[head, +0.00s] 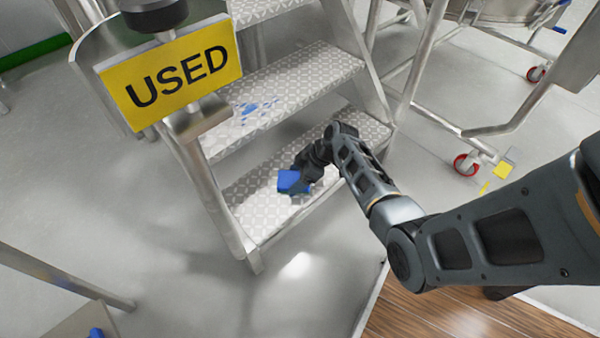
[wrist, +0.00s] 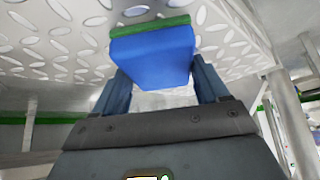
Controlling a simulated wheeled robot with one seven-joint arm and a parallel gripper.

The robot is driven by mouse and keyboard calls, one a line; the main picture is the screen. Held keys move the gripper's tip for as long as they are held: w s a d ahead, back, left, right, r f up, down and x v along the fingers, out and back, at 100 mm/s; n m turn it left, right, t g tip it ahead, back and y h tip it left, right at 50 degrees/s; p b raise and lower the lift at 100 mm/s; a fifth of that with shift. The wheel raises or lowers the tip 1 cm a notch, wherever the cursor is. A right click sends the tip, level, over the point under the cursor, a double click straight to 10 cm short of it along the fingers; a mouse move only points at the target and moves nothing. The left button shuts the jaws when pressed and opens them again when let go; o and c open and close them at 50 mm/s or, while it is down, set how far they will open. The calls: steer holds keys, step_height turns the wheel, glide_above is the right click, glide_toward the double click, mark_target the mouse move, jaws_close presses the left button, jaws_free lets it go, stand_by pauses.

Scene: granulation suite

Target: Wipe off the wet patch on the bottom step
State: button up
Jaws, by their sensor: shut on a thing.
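My gripper (head: 302,176) is shut on a blue sponge (head: 293,181) over the bottom step (head: 245,213) of a metal stair. In the wrist view the sponge (wrist: 155,55) sits between the two fingers, with a green layer (wrist: 150,26) facing the patterned tread (wrist: 45,40). The sponge is at or very near the tread; I cannot tell whether it touches. In the head view my gripper and the sponge hide part of the bottom step, and no clear wet patch shows there.
Blue splashes (head: 255,110) lie on the middle step (head: 315,72). A yellow USED sign (head: 170,80) stands at the stair's left. Metal stair legs (head: 215,200) flank the treads. A frame on red-wheeled castors (head: 466,164) stands at the right.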

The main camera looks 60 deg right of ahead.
mark_target(285, 186)
steer(key=shift+w+a+f+p, duration=0.1)
steer(key=shift+w+a+p, duration=0.15)
steer(key=shift+a, duration=0.75)
steer(key=shift+w+a+p, duration=0.2)
steer(key=shift+w+a, duration=0.05)
steer(key=shift+a, duration=0.7)
steer(key=shift+w, duration=0.1)
steer(key=shift+d, duration=0.1)
